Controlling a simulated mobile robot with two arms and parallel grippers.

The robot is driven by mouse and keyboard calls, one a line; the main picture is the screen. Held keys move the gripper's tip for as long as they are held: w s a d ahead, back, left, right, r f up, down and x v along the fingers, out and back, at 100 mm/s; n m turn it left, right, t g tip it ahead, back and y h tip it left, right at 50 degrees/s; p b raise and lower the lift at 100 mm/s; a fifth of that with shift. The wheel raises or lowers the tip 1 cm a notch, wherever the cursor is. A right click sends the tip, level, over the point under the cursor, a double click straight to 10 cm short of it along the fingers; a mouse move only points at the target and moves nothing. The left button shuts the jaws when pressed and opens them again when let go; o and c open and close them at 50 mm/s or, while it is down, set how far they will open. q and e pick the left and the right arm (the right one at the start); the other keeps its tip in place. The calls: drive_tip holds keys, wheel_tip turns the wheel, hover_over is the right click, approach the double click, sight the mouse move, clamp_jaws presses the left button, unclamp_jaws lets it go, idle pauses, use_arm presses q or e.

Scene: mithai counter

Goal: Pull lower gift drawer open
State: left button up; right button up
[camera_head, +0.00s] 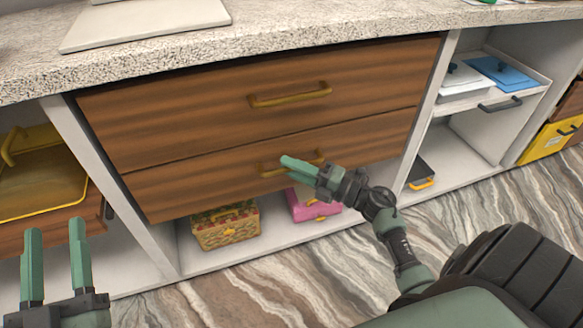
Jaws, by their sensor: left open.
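The lower wooden drawer (190,182) sits in the middle bay under the counter, its front about flush with the upper drawer. Its brass bar handle (270,168) is partly hidden by my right gripper. My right gripper (287,162) is at this handle, with its green fingers overlapping it in the picture. I cannot tell whether they grip it or only lie in front of it. My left gripper (54,228) is at the lower left, fingers wide apart and empty, away from the drawer.
The upper drawer (170,115) with its own handle (290,97) is directly above. A patterned box (225,228) and a pink box (312,207) stand below. A yellow tray (45,190) is at left; a white pull-out tray (515,93) is at right. The counter edge (230,55) overhangs.

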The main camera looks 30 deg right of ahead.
clamp_jaws()
idle(1.4)
